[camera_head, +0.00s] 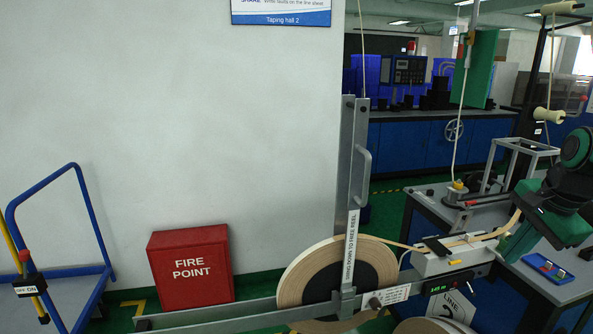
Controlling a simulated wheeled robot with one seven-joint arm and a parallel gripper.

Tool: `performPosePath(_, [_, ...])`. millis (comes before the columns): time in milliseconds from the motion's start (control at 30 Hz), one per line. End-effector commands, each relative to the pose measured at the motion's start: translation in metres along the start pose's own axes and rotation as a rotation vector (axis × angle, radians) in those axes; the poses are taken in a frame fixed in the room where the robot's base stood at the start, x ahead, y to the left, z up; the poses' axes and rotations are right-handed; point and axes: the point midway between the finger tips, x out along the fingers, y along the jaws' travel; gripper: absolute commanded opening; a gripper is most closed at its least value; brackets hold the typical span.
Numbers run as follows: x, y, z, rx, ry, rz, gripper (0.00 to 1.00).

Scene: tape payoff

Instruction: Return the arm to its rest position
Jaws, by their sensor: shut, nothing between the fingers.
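My arm comes in at the right edge, black with dark green parts. My gripper (516,242) is at its lower left end, shut and empty, just right of the white tape guide block (450,258). The fingertips are small and partly lost against the bench. The pale tape (405,245) runs from the large reel (305,280) through the guide block and curves up beside my gripper. I cannot tell whether the gripper touches the tape.
A grey post with a lever (352,180) stands at the reel. A red fire point box (190,265) and a blue trolley frame (80,175) are at left. A blue tray (548,268) lies on the bench below my arm. Thin posts and cords rise behind.

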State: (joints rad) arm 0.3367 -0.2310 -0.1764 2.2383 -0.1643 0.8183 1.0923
Motion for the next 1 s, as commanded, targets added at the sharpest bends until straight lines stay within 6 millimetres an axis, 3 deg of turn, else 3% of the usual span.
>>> performPosePath(300, [-0.001,0.129,0.042,-0.545,-0.079,0.188,0.0])
performPosePath(500, [0.0,0.189,0.06,-0.798,-0.163,0.258,0.0])
performPosePath(633, [0.0,0.207,0.067,-0.88,-0.197,0.275,0.0])
performPosePath(833, [0.0,0.212,0.068,-0.905,-0.206,0.279,0.0])
performPosePath(933, [0.0,0.204,0.064,-0.892,-0.19,0.276,0.0])
performPosePath(1000, [-0.002,0.184,0.053,-0.855,-0.144,0.263,0.0])
